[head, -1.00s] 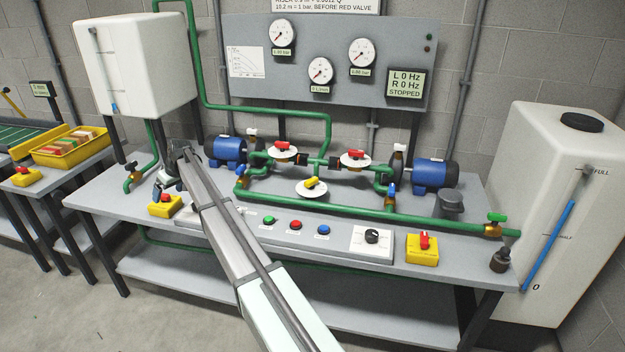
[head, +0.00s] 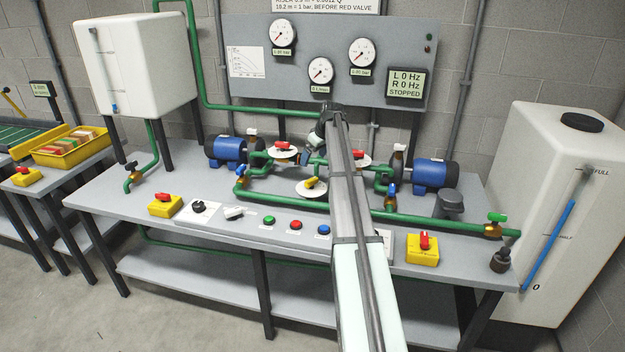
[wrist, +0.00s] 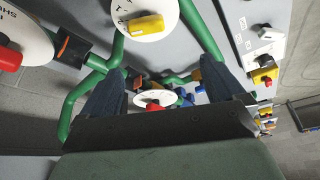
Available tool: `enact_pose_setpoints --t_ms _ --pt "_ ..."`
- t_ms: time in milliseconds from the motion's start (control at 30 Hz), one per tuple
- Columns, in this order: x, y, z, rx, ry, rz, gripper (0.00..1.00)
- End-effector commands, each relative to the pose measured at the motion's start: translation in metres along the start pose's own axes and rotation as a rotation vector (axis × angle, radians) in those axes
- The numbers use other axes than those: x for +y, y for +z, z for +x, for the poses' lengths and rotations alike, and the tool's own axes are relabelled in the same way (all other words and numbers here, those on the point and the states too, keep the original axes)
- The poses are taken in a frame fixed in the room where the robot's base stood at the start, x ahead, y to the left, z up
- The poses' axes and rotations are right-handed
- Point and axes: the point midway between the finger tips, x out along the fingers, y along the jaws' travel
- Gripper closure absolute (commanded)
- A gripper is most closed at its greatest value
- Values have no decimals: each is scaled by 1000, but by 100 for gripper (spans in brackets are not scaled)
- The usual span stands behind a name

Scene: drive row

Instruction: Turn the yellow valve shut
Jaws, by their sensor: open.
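The yellow valve (head: 311,183) has a short yellow handle on a round white plate, low in the green pipework at the bench middle. In the wrist view the yellow handle (wrist: 143,27) lies near the top, beyond the fingertips. Its plate carries lettering, only partly readable. My gripper (head: 308,154) is above and behind the yellow valve, close to the pipes, pointing down. In the wrist view my gripper (wrist: 157,82) is open, its two dark fingers apart with nothing held. The handle is outside the gap between them.
Red-handled valves on white plates stand at left (head: 284,150) and right (head: 358,157); my arm partly hides the right one. Blue pumps (head: 228,149) flank the pipes. Buttons (head: 295,225) and yellow switch boxes (head: 422,249) line the bench front. A gauge panel (head: 250,60) rises behind.

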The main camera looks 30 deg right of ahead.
Motion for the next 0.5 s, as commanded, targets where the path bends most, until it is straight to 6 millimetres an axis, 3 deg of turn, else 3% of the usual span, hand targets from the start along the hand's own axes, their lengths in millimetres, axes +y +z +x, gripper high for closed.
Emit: enact_pose_setpoints --t_ms 100,233,500 --pt "15 16 -10 -4 8 10 4" --pt "20 21 -10 -7 10 12 4" --pt "20 21 24 -7 9 11 4"
